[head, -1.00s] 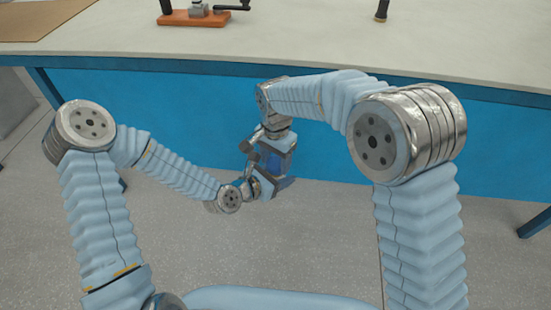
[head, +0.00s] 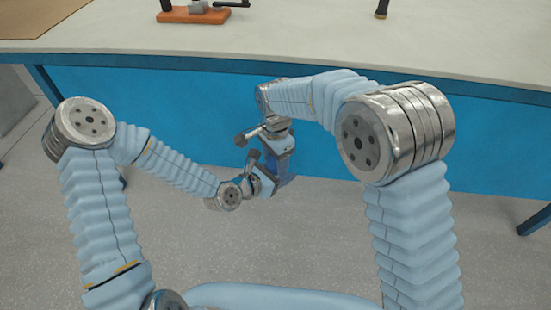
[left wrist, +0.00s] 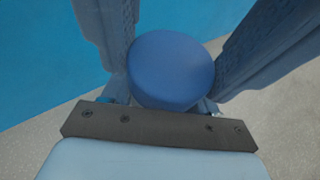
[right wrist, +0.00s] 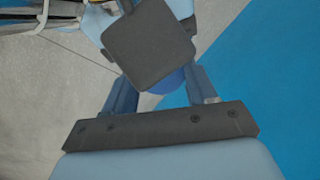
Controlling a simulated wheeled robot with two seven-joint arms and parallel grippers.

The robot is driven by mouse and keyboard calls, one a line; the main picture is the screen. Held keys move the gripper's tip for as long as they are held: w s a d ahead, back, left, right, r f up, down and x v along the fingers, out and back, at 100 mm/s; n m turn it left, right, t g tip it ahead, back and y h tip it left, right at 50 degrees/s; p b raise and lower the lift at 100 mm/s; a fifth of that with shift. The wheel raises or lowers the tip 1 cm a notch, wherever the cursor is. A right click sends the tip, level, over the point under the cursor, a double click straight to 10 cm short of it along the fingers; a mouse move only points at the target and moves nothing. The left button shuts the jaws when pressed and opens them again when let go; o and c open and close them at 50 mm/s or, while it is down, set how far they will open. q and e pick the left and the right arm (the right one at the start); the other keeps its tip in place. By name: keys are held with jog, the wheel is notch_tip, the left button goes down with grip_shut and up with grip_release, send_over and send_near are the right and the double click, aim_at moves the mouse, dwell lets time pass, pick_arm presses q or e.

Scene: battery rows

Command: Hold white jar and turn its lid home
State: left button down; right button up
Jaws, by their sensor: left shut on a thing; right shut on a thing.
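A blue round piece with a flat face (left wrist: 172,68) sits between the fingers of my left gripper (left wrist: 165,95) in the left wrist view. In the right wrist view a bit of blue (right wrist: 165,82) shows between the fingers of my right gripper (right wrist: 160,92); a dark square plate hides the rest. I see no white jar body and cannot tell whether the blue piece is the lid. In the head view the right gripper (head: 281,155) points down and meets the left gripper (head: 268,186) in front of the table. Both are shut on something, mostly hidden.
The pale table top (head: 330,30) lies beyond the grippers, above a blue front panel (head: 180,105). On it are an orange base (head: 193,16) with grey and black parts, a dark upright piece (head: 382,9) and a brown board (head: 40,14). Open floor lies below the grippers.

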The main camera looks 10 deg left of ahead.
jog(key=o, duration=1)
jog(key=shift+r, duration=2.25)
jog(key=shift+c, duration=0.3)
